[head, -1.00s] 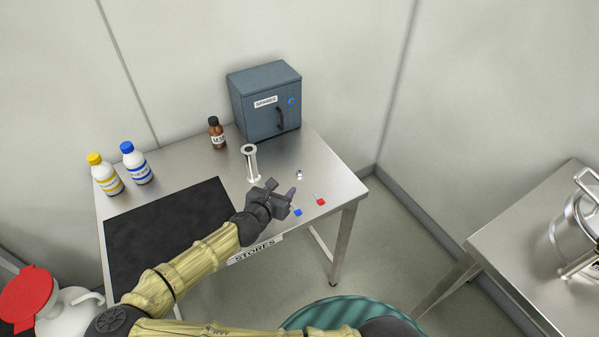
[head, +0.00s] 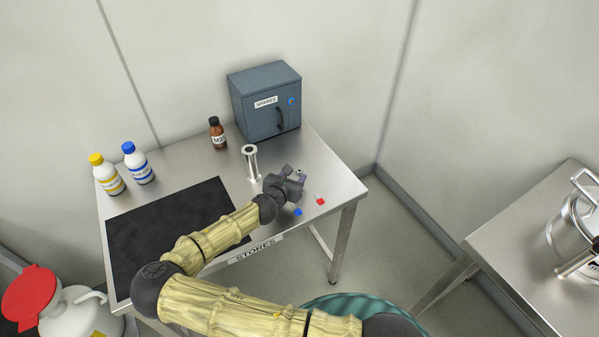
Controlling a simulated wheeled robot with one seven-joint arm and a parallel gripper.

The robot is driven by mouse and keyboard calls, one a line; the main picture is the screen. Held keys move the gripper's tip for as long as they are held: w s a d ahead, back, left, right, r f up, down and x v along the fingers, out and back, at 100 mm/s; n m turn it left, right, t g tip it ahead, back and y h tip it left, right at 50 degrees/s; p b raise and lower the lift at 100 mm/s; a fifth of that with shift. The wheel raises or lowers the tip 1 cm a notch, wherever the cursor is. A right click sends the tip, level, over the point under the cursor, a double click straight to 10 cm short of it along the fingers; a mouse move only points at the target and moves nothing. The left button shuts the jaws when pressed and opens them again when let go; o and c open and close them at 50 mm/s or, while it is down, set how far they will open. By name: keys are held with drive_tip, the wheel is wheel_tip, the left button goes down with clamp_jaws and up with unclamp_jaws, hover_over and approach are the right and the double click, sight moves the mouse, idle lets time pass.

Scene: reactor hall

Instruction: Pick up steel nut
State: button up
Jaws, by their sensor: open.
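The steel nut (head: 300,171) is a tiny bright metal piece on the right part of the steel table (head: 309,152). Only a small part of it shows, at the fingers of my gripper (head: 296,175). My gripper is open and reaches over the table from the front left, with its fingers around or just beside the nut; I cannot tell which. Whether the fingers touch the nut is too small to see.
Small blue (head: 298,212) and red (head: 320,201) pieces lie near the front edge. A metal cylinder (head: 251,162) stands left of my gripper. Behind are a brown bottle (head: 217,135) and a grey-blue cabinet (head: 266,103). A black mat (head: 165,235) and two white bottles (head: 138,165) are left.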

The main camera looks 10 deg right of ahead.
sight(300, 171)
drive_tip(key=x, duration=0.4)
drive_tip(key=shift+w+f+p, duration=0.25)
drive_tip(key=shift+f+p, duration=0.15)
drive_tip(key=shift+c, duration=0.4)
clamp_jaws()
